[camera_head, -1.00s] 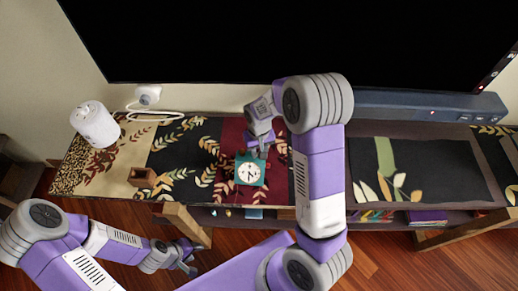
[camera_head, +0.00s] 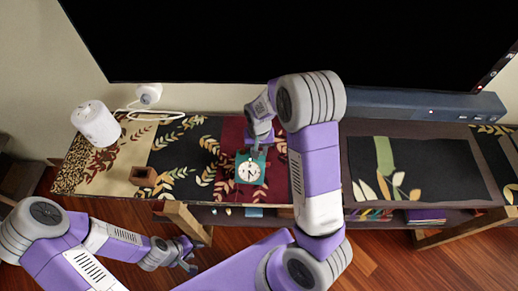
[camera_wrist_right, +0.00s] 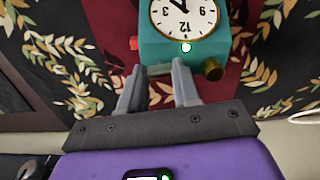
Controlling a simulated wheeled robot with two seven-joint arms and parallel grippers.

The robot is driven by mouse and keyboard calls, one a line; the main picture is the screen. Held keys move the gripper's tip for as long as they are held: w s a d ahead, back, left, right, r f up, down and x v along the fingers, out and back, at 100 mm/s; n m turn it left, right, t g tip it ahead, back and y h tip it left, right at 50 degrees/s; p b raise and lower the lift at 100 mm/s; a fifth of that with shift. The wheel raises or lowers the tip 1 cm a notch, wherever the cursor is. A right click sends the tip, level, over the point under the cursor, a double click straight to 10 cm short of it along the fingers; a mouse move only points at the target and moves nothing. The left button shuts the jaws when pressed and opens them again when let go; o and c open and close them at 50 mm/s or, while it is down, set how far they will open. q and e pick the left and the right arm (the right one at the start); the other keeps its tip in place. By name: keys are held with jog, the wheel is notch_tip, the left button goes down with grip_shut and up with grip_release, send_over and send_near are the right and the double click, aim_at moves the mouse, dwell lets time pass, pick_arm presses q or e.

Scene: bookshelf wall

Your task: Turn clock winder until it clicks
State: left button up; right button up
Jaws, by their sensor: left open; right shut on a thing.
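The teal clock (camera_head: 262,180) with a white dial stands on the dark red part of the shelf top in the head view. In the right wrist view the clock (camera_wrist_right: 160,50) appears upside down, with a brass knob (camera_wrist_right: 213,70) at one corner and a red piece (camera_wrist_right: 133,44) at the side. My right gripper (camera_wrist_right: 159,68) is at the edge beyond the 12, its fingers closed around a pale green-grey part there. I cannot tell for sure whether that part is the winder. The brass knob is outside the fingers. My left gripper (camera_head: 188,258) is open and empty, low in front of the shelf.
A white cylinder (camera_head: 96,124) and a small brown open box (camera_head: 143,177) stand left of the clock. A white cable runs to a wall socket (camera_head: 149,93). A soundbar (camera_head: 430,104) and large black screen (camera_head: 290,40) are behind. The dark mat (camera_head: 440,170) at right is clear.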

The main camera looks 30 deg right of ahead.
jog(key=o, duration=1.1)
jog(key=shift+c, duration=0.2)
jog(key=shift+r, duration=0.1)
notch_tip(320, 180, up, 7)
jog(key=shift+r+p, duration=0.2)
jog(key=shift+p, duration=0.8)
